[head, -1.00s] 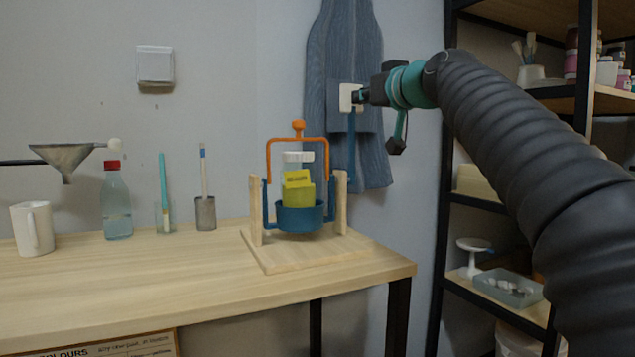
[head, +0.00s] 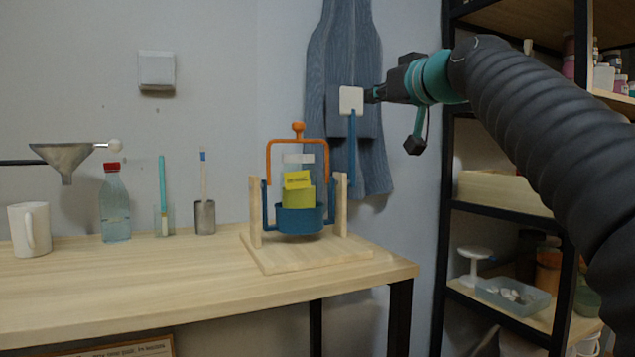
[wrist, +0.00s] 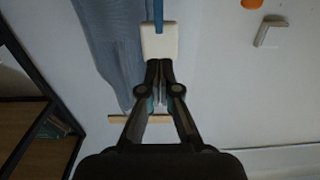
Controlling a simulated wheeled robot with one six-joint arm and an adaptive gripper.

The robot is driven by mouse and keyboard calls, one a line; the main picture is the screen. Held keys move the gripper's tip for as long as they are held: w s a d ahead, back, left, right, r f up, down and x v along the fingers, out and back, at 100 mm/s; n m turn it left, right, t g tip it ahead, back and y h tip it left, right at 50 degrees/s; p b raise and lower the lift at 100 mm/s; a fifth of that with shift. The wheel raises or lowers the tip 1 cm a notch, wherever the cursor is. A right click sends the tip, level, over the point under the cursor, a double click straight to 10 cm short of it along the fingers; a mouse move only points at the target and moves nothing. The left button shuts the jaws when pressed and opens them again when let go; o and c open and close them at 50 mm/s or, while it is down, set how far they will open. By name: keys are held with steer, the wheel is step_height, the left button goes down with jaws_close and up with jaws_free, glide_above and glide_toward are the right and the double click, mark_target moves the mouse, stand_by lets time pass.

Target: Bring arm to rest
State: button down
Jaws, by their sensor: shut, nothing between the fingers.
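My gripper (head: 372,95) is at the end of my arm, at the upper right of the head view, in front of the hanging blue-grey apron (head: 345,60). In the wrist view my gripper (wrist: 159,68) has its fingers together with nothing between them. A white square plate (head: 351,100) on a blue upright bar (head: 352,150) is just left of the fingertips in the head view. In the wrist view the white plate (wrist: 159,42) lies right beyond the fingertips; I cannot tell whether they touch it.
A wooden stand (head: 300,257) with a blue pot (head: 299,219) and an orange handle (head: 298,140) is on the table. A bottle (head: 115,210), mug (head: 30,229) and funnel (head: 66,158) are at left. A black-framed shelf (head: 510,215) stands at right, behind my arm.

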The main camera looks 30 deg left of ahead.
steer(key=s+d+f+m+g+h+p, duration=0.1)
steer(key=s+d+f+m+h, duration=0.25)
steer(key=d+f, duration=0.7)
steer(key=s+d+f+m+g+h+p, duration=0.15)
steer(key=s+d+f+h, duration=0.3)
steer(key=d+f, duration=0.6)
steer(key=s+d+f+m+g+h, duration=0.1)
steer(key=s+d+f+h, duration=0.1)
steer(key=s+d+f, duration=0.2)
steer(key=s+d+f+m+g+h+p, duration=0.1)
steer(key=s+d+f+m+h, duration=0.1)
steer(key=s+d+f, duration=0.3)
steer(key=s+d+f+m+g+h+p, duration=0.1)
steer(key=s+d+f, duration=0.4)
steer(key=s+f, duration=0.6)
step_height(320, 180, down, 8)
steer(key=shift+s+f+m+h, duration=0.2)
steer(key=shift+s+m+h, duration=0.1)
steer(key=shift+m+h, duration=0.15)
steer(key=shift+a+g, duration=0.1)
steer(key=shift+g, duration=0.15)
